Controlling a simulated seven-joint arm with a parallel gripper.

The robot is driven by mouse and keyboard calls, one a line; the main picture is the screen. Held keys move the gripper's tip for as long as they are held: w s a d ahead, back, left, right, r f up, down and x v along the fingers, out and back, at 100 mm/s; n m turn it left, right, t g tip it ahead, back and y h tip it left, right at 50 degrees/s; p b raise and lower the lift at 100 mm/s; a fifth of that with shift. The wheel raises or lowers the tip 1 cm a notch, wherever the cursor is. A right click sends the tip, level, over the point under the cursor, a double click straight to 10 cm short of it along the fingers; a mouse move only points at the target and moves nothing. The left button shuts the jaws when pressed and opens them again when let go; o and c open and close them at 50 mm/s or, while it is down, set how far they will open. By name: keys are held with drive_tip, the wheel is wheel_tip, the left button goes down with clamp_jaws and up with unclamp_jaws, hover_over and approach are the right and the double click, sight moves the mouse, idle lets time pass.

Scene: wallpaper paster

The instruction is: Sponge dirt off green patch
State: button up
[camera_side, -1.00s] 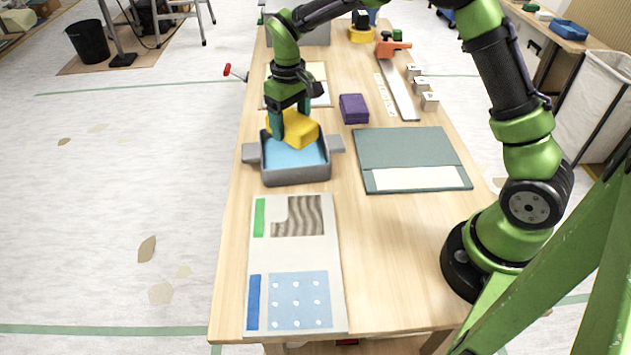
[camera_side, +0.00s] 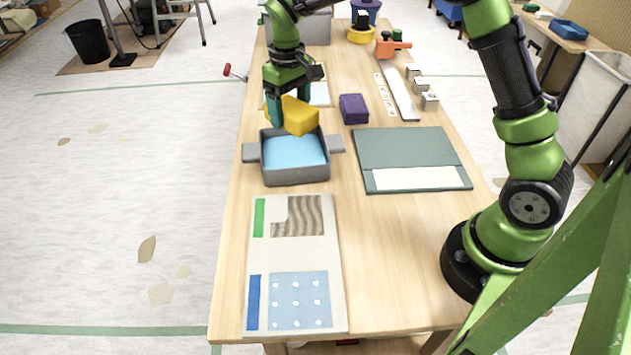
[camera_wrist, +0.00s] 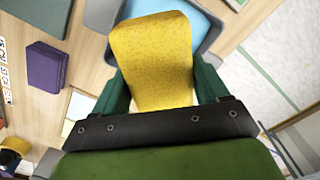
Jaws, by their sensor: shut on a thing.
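My gripper (camera_side: 288,96) is shut on a yellow sponge (camera_side: 301,117), which it holds above the back part of a grey tub of blue water (camera_side: 296,176). In the wrist view the sponge (camera_wrist: 152,62) sits between my two green fingers, with the tub (camera_wrist: 205,28) behind it. A white board (camera_side: 291,252) lies at the near end of the table. It bears a green patch (camera_side: 259,218) at its upper left, a brown wavy smear (camera_side: 312,214) beside that, a blue strip (camera_side: 253,302) and a light blue square with white dots (camera_side: 299,300).
A purple block (camera_side: 353,108) stands right of the tub. A grey-green board with a white strip (camera_side: 412,160) lies to the right. White cubes (camera_side: 430,102) and a long pale bar (camera_side: 399,94) lie farther back. Bare table lies right of the white board.

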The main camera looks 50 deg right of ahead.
drive_tip(key=shift+r, duration=0.45)
drive_tip(key=shift+a, duration=0.3)
drive_tip(key=s+a+r+n, duration=0.1)
drive_tip(key=s+a+n, duration=0.15)
drive_tip(key=a, duration=0.25)
drive_tip(key=s+a+n, duration=0.1)
drive_tip(key=s+a, duration=0.2)
drive_tip(key=a, duration=0.2)
drive_tip(key=s+a+f+n, duration=0.3)
drive_tip(key=s+a+n, duration=0.2)
drive_tip(key=s, duration=0.8)
drive_tip(key=shift+a+f, duration=0.15)
drive_tip(key=shift+a, duration=1.05)
drive_tip(key=shift+n, duration=0.25)
